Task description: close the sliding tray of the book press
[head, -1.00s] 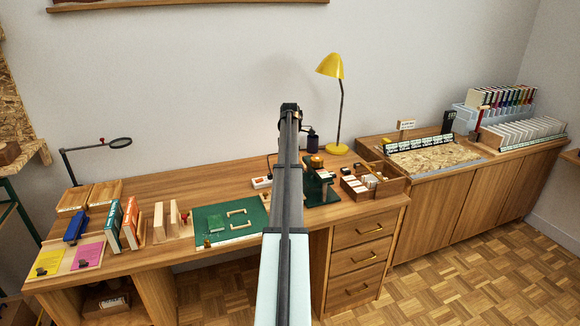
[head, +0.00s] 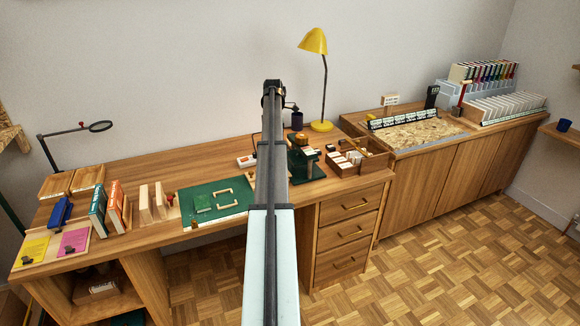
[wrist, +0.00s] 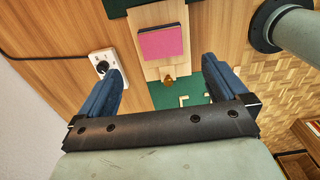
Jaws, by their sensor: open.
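The dark green book press (head: 308,160) stands on the wooden desk in the head view, partly hidden behind my arm. In the wrist view, part of its green body (wrist: 165,12) shows at the top edge. Its light wooden sliding tray (wrist: 150,72) sticks out from the press, with a pink book (wrist: 160,43) lying on it and a small brass knob (wrist: 168,79) at its end. My gripper (wrist: 160,66) is open and empty, its two blue fingers on either side of the tray end in the picture. I cannot tell their height above it.
A white socket box (wrist: 102,62) with a black cable lies beside the tray. A green mat (head: 228,208) lies left of the press. A wooden box of small items (head: 360,158) stands to its right, and a yellow lamp (head: 314,42) behind.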

